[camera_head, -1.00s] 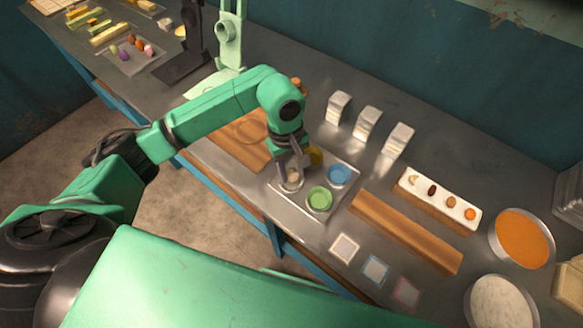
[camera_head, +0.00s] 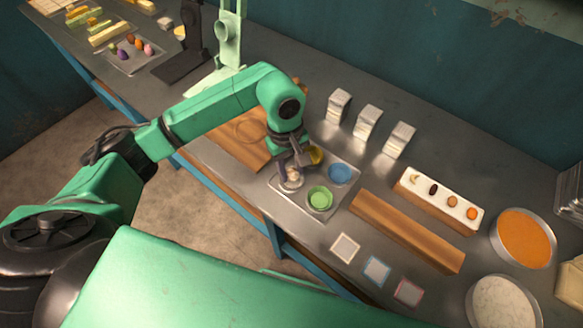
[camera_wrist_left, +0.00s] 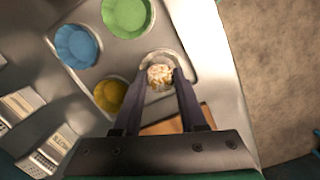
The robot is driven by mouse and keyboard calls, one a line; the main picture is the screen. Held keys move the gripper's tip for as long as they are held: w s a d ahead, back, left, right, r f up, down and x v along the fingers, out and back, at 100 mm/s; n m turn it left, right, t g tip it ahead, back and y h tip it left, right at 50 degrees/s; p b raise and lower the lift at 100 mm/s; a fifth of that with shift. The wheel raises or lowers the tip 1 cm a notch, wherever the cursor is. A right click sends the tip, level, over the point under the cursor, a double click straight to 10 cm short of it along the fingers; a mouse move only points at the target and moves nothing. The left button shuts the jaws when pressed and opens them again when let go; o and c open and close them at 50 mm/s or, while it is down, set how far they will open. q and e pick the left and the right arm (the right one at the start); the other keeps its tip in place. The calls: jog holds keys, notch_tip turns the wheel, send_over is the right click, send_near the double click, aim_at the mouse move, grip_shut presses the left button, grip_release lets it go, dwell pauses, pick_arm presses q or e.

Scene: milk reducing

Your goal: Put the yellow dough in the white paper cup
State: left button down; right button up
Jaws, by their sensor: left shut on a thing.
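My left gripper (camera_head: 291,172) is over the metal tray (camera_head: 335,212), fingers pointing down. It is shut on a small pale, speckled yellowish lump of dough (camera_wrist_left: 159,77), which also shows in the head view (camera_head: 293,174). The white paper cup (camera_head: 290,185) is directly under the dough at the tray's left corner. In the left wrist view the cup's rim (camera_wrist_left: 150,55) shows around the dough. I cannot tell whether the dough touches the cup's bottom. My right gripper is not in view.
The tray also holds a green cup (camera_head: 320,198), a blue cup (camera_head: 340,174) and a yellow cup (camera_head: 316,155), close to my fingers. A wooden block (camera_head: 406,231) lies to the right.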

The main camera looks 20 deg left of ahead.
pick_arm(q)
jog(key=shift+c, duration=1.9)
grip_release()
jog(key=r, duration=0.3)
jog(key=r+b, duration=0.1)
jog(key=r, duration=0.1)
jog(key=a+r+b, duration=0.1)
jog(key=r, duration=0.2)
jog(key=shift+w+r, duration=0.3)
jog(key=shift+w, duration=0.05)
jog(key=r, duration=0.6)
jog(key=shift+w+a, duration=0.1)
jog(key=shift+a, duration=0.15)
jog(key=shift+f, duration=0.1)
